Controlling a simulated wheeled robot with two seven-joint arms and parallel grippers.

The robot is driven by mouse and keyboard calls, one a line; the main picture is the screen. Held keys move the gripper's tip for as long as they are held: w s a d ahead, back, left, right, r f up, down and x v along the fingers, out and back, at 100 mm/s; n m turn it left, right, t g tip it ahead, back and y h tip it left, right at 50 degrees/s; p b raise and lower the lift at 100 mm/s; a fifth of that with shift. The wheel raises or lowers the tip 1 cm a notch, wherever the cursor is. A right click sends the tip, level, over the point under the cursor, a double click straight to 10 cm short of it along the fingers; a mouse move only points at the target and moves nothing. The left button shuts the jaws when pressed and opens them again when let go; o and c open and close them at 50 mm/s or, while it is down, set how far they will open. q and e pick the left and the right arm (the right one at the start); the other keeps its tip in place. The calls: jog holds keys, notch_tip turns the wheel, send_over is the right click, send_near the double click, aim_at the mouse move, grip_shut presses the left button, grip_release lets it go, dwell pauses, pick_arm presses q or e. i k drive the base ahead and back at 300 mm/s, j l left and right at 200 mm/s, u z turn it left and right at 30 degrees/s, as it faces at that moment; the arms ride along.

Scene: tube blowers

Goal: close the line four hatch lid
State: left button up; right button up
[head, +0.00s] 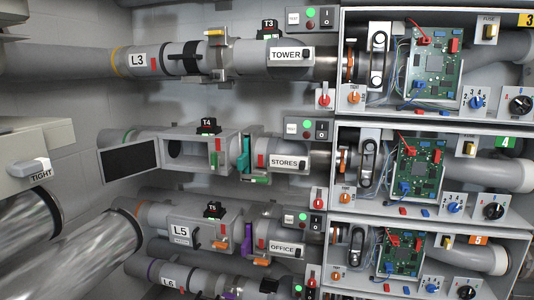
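The line four hatch lid (131,161) is a grey-framed panel with a dark face. It stands swung open to the left of the hatch box on the T4 pipe. A red latch (218,144) sits at the right end of the box. The T4 tag (208,126) stands on top. Neither of my grippers shows in the head view.
The L3 line (138,61) runs above and the L5 box (183,232) below. Open cabinets with circuit boards (420,165) fill the right.

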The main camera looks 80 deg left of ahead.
aim_at(118, 162)
jog(key=u, duration=3.1)
jog(key=i+l+u, duration=0.1)
jog(key=i+l, duration=0.25)
jog(key=l, duration=0.3)
jog(key=i+l+u, duration=0.15)
jog(key=l, duration=0.15)
jog(key=i+l+u, duration=0.1)
jog(key=l, duration=0.25)
jog(key=i, duration=0.05)
